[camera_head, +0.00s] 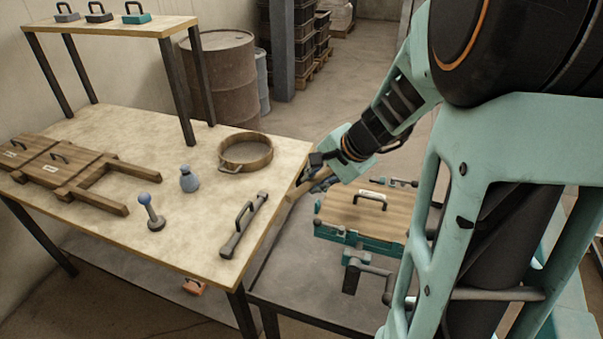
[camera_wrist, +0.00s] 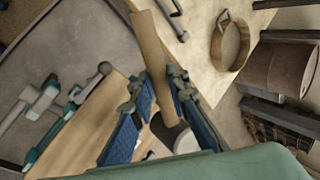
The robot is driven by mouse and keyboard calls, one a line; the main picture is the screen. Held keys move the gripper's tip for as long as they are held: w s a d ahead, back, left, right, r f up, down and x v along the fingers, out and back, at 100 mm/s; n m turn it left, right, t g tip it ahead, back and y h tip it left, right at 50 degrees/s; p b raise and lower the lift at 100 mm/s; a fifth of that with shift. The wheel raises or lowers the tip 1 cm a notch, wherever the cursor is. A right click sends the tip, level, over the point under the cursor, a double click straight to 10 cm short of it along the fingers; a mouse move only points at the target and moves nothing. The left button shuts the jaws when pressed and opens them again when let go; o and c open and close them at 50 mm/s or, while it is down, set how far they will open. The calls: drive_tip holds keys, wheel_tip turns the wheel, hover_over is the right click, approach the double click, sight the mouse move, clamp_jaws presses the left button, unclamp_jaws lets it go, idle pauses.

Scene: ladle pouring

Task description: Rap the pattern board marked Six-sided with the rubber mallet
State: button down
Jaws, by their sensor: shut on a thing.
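My gripper (camera_head: 316,176) is shut on the rubber mallet, near the table's right edge. In the wrist view my gripper (camera_wrist: 160,98) has its blue-padded fingers around the mallet's wooden handle (camera_wrist: 150,50). A wooden pattern board (camera_head: 345,209) with a black handle and white label sits on a teal moulding machine, right of and below my gripper. It also shows in the wrist view (camera_wrist: 85,125). Its label is too small to read. The mallet and board look apart.
A raised shelf (camera_head: 110,28) holds several handled blocks. The teal machine (camera_head: 330,238) has protruding side parts.

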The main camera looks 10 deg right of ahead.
drive_tip(key=shift+s+d+r, duration=0.1)
drive_tip(key=shift+d+r, duration=0.1)
drive_tip(key=shift+d, duration=0.45)
drive_tip(key=shift+d+f, duration=0.15)
drive_tip(key=shift+f, duration=0.05)
drive_tip(key=shift+f+b, duration=1.85)
drive_tip(key=shift+f, duration=0.5)
wheel_tip(320, 180, down, 3)
drive_tip(key=b, duration=0.4)
drive_tip(key=shift+f, duration=0.15)
drive_tip(key=shift+r+p, duration=1.45)
drive_tip(key=shift+r, duration=0.45)
drive_tip(key=shift+f, duration=0.1)
drive_tip(key=shift+f+b, duration=0.15)
drive_tip(key=shift+b, duration=0.2)
